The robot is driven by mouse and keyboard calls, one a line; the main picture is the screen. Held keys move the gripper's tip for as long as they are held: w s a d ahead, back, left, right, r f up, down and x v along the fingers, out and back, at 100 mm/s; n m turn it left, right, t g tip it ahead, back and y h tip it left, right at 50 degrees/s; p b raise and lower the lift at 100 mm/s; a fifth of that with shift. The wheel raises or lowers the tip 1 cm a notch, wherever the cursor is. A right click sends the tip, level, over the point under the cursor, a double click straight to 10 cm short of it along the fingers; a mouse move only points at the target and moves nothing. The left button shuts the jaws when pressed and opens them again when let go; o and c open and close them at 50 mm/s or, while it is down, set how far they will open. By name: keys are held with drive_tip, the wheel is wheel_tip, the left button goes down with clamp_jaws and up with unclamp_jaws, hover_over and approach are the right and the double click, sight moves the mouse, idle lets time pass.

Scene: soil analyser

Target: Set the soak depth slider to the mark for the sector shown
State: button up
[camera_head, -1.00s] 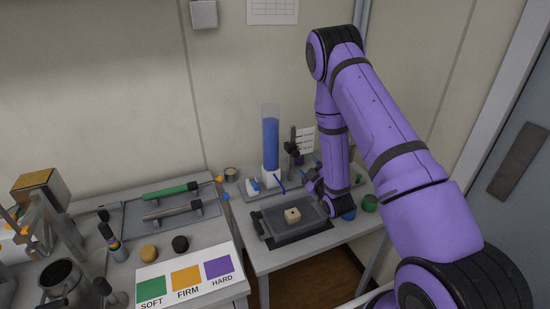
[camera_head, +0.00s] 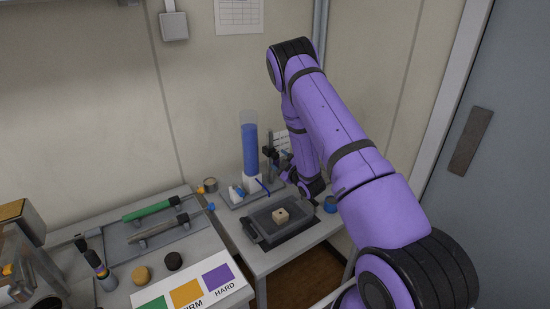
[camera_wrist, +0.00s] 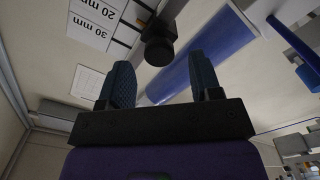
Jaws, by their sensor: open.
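The depth slider's black knob (camera_wrist: 158,50) is in the wrist view, beside a white scale card (camera_wrist: 100,22) with readable marks "20 mm" and "30 mm". My gripper (camera_wrist: 163,78) is open and empty, its two dark fingers apart just short of the knob, which appears roughly between them but not gripped. In the head view the slider stand (camera_head: 268,153) is beside the blue column (camera_head: 249,150), with my arm's end just right of it. A colour card (camera_head: 187,292) has green, orange and purple sectors; HARD is readable under purple, and the lower left is cut off.
A dark tray (camera_head: 278,232) with a pale block (camera_head: 281,215) sits in front of the stand. A blue cup (camera_head: 330,204) is to its right.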

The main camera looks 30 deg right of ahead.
sight(277, 157)
drive_tip(key=shift+w, duration=1.85)
drive_tip(key=shift+c, duration=0.4)
